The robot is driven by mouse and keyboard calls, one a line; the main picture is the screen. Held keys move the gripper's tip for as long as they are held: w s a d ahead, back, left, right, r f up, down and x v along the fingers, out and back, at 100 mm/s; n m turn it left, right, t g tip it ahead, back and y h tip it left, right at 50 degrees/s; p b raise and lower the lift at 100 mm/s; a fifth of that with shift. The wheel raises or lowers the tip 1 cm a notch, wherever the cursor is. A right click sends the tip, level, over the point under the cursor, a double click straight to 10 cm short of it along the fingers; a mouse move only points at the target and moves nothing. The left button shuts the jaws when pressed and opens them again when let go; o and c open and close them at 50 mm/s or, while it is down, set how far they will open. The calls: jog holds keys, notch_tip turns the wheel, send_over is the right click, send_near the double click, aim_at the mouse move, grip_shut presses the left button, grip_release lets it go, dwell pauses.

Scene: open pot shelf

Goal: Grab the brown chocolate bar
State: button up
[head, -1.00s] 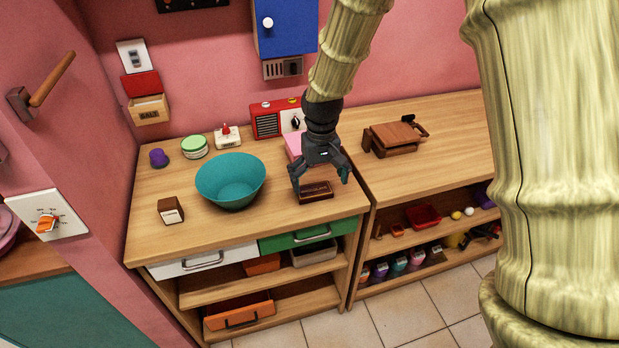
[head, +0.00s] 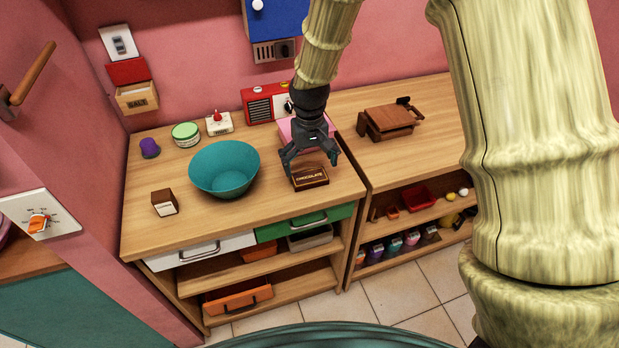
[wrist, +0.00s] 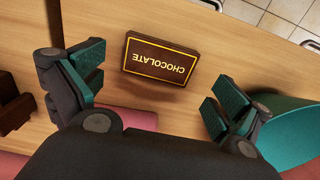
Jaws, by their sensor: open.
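The brown chocolate bar (head: 310,179) lies on the wooden counter near its front edge, with a yellow border and the word CHOCOLATE. It also shows in the wrist view (wrist: 160,58), upside down and fully visible. My gripper (head: 311,163) is open over the bar, pointing down, with one finger to each side. In the wrist view my gripper (wrist: 157,85) has teal finger pads standing wide apart, and the bar lies between and somewhat beyond them. There is a gap between each pad and the bar, and nothing is held.
A teal bowl (head: 224,170) stands close on the left, with a small brown-and-white box (head: 164,202) beyond. A pink object (head: 295,131) and a red radio (head: 266,103) are behind my gripper. A brown wooden item (head: 389,121) is on the right counter. Drawers lie below.

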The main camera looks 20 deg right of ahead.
aim_at(309, 177)
jog(key=shift+w+f+p, duration=0.1)
jog(key=shift+f+p, duration=0.55)
jog(key=shift+f, duration=1.7)
jog(key=c, duration=0.8)
